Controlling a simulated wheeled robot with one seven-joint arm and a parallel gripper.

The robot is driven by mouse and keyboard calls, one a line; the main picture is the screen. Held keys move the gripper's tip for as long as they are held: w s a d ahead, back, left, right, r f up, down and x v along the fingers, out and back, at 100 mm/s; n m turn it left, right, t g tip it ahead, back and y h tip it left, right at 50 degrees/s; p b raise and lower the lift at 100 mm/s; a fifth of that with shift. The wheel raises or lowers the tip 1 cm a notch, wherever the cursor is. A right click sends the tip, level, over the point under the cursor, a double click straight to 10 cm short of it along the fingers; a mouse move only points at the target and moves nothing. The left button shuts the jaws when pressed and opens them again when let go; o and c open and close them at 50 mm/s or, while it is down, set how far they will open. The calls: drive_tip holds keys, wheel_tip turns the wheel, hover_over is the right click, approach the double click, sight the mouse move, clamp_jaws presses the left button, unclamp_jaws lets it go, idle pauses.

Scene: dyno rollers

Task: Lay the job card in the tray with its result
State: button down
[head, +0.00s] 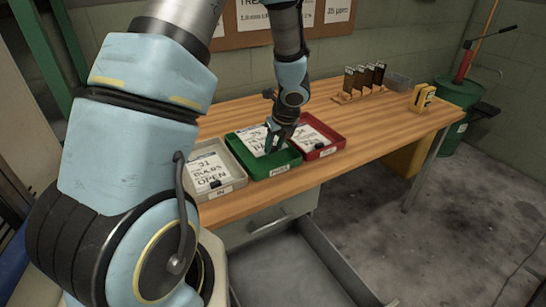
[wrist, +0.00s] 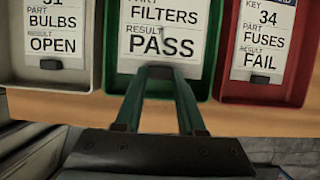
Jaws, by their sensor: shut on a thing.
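A white job card (wrist: 165,35) reads FILTERS, RESULT PASS. It lies within the outline of the green tray (head: 262,174), whose front label seems to read PASS. My gripper (wrist: 163,72) is shut on the black tab at the card's lower edge. In the head view my gripper (head: 270,148) reaches down into the green tray and hides part of the card (head: 252,140). I cannot tell whether the card touches the tray floor. The grey tray (head: 228,187), labelled IN, holds a BULBS, OPEN card (head: 208,170). The red tray (head: 327,153) holds a FUSES, FAIL card (wrist: 262,42).
The trays stand side by side along the front edge of the wooden table (head: 375,132). A rack of dark cards (head: 364,80), a clear bin (head: 397,82) and a yellow device (head: 422,97) stand farther right. The table between them and the red tray is clear.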

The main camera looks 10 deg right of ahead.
sight(272, 165)
wheel_tip(272, 165, down, 5)
drive_tip(key=shift+f+b, duration=0.15)
drive_tip(key=shift+b, duration=0.4)
drive_tip(key=c, duration=0.5)
unclamp_jaws()
